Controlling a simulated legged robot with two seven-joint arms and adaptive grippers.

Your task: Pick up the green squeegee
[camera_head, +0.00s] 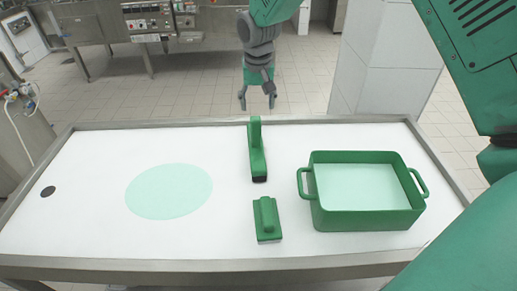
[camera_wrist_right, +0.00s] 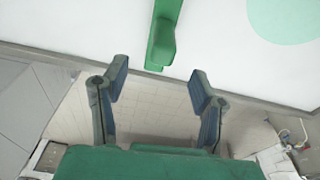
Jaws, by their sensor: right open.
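The green squeegee (camera_head: 257,155) has an upright green handle and a dark lower edge. It stands on the white table near the back edge, left of the green bin. My right gripper (camera_head: 257,99) hangs beyond the table's back edge, open and empty, apart from the squeegee. In the right wrist view, the open fingers (camera_wrist_right: 160,75) have a gap between them, and the green squeegee (camera_wrist_right: 162,40) shows ahead at the top, not between them. My left gripper is not in view.
A green block-shaped tool (camera_head: 267,219) lies in front of the squeegee. A pale green oval (camera_head: 169,191) and a dark round spot (camera_head: 48,192) mark the table's left. A metal rim (camera_head: 200,265) edges the table.

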